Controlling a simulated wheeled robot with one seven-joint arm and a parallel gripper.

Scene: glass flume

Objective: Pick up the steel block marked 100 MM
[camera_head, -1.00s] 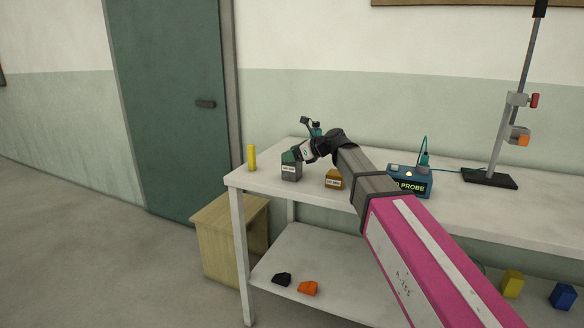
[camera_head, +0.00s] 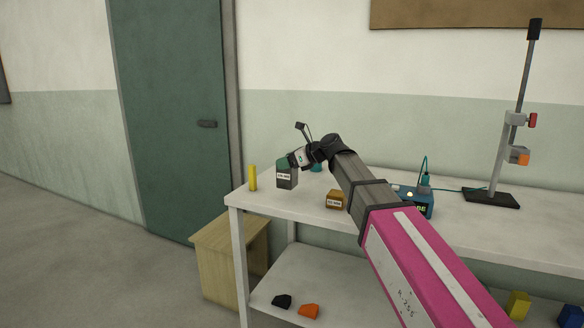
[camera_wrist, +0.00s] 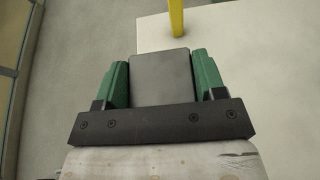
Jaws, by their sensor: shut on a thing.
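The grey steel block (camera_head: 287,180) carries a white label too small to read surely in the head view. My gripper (camera_head: 284,165) is shut on it from above, and the block hangs a little above the left end of the white table. In the wrist view my gripper (camera_wrist: 161,78) has its two green fingers on either side of the block's plain grey top (camera_wrist: 160,75). The block's label is hidden in that view.
A yellow cylinder (camera_head: 252,178) stands at the table's left end, close to the held block. A brown labelled block (camera_head: 335,200), a blue probe box (camera_head: 415,202) and a stand (camera_head: 490,198) are to the right. A wooden cabinet (camera_head: 228,250) stands below left.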

